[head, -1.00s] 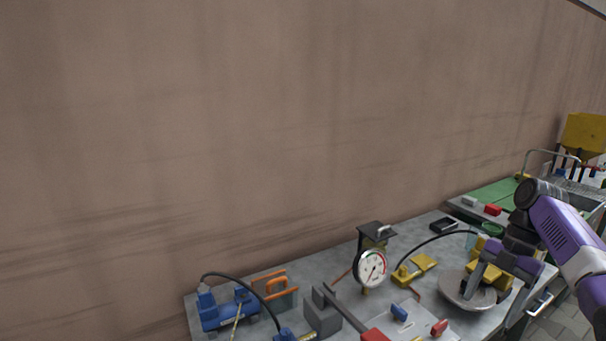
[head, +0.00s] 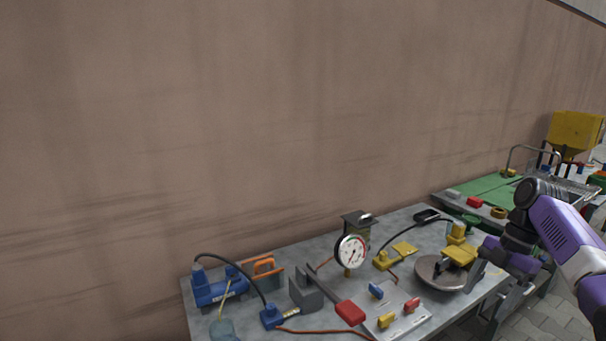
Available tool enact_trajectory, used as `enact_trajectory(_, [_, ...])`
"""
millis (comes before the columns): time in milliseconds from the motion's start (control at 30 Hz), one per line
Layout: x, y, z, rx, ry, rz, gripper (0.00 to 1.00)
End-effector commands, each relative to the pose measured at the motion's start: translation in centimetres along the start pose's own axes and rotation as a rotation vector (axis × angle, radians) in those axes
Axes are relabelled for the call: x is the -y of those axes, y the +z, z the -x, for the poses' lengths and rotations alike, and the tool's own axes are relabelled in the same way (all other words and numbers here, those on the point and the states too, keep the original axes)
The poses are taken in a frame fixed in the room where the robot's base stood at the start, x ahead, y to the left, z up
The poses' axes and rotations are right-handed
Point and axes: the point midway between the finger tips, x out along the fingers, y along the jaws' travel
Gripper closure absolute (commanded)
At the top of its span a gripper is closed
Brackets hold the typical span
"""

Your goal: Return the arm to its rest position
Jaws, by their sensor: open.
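My arm (head: 556,225), purple and black, reaches in from the right edge of the head view. My gripper (head: 481,272) is at its lower end, beside the right end of the grey workbench (head: 412,262). It is open, with nothing seen between its fingers. It is close to a round grey metal disc (head: 430,272) and a yellow block (head: 459,254) on the bench; I cannot tell whether it touches them. Part of the gripper is hidden behind its own wrist.
The bench carries a dial gauge (head: 351,252), a blue pump (head: 218,288), a red-handled lever (head: 349,312) and a plate with coloured knobs (head: 402,317). A green-topped table (head: 489,189) and yellow hopper (head: 575,131) stand behind right. A brown wall (head: 250,130) runs along the back.

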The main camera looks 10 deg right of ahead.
Motion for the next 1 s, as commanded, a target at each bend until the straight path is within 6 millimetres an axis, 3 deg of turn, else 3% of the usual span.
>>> enact_trajectory(300, [-5.9,2.6,3.0,0.165,0.252,-0.231,0.29])
enact_trajectory(467, [-9.6,3.6,3.0,0.215,0.444,-0.369,0.29])
enact_trajectory(733, [-15.5,2.1,-1.5,0.149,0.827,-0.610,0.29])
enact_trajectory(867, [-16.8,-0.1,-4.7,0.049,1.004,-0.720,0.29])
enact_trajectory(1000, [-16.4,-2.9,-7.9,-0.083,1.162,-0.825,0.29])
